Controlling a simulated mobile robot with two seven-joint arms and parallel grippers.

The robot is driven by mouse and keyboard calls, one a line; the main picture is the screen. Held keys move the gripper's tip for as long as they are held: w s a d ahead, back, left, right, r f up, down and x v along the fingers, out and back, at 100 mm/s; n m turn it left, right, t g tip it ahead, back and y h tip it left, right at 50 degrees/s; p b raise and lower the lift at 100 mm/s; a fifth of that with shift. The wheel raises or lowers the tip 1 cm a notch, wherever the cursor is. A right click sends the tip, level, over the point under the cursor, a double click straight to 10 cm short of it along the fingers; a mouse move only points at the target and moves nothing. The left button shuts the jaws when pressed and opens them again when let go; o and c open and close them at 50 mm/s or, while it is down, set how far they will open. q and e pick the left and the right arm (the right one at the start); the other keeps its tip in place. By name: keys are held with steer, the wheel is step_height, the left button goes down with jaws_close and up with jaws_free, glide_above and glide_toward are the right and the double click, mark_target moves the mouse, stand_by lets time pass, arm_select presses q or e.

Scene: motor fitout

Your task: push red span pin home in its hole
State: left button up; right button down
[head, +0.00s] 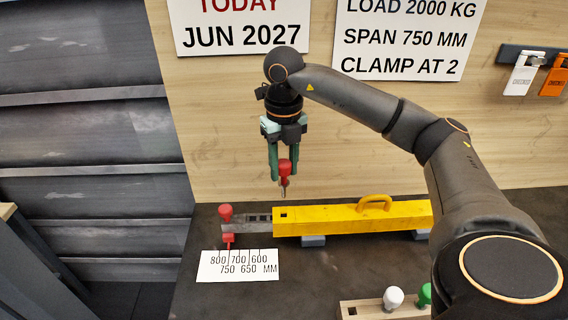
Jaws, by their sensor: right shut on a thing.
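My right gripper (283,177) is shut on the red span pin (285,167). It holds the pin upright above the yellow beam (340,217), with the thin metal shank pointing down and its tip clear of the beam. A small dark hole (284,214) shows on the yellow beam's left end, roughly below the pin. A grey inner bar (258,222) with dark holes sticks out of the beam to the left. A red knob-like part (225,211) stands at the bar's outer end, and a red pointer (229,240) hangs below it. My left gripper is not in view.
A white scale card (238,266) lies in front of the bar; the pointer is near its 750 line. A wooden block (365,309) holds a white and a green knob. A yellow handle (374,201) rises from the beam. Tags hang on the back wall.

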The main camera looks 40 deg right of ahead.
mark_target(284, 182)
steer(key=shift+f+b, duration=1.45)
steer(key=shift+f, duration=0.95)
steer(key=shift+p, duration=0.4)
steer(key=shift+f+b, duration=1.85)
steer(key=shift+f, duration=0.8)
steer(key=shift+c, duration=2)
jaws_free()
step_height(284, 182, up, 8)
steer(key=shift+r+p, duration=0.25)
steer(key=shift+p, duration=0.05)
steer(key=shift+r+p, duration=1.1)
steer(key=shift+r, duration=0.95)
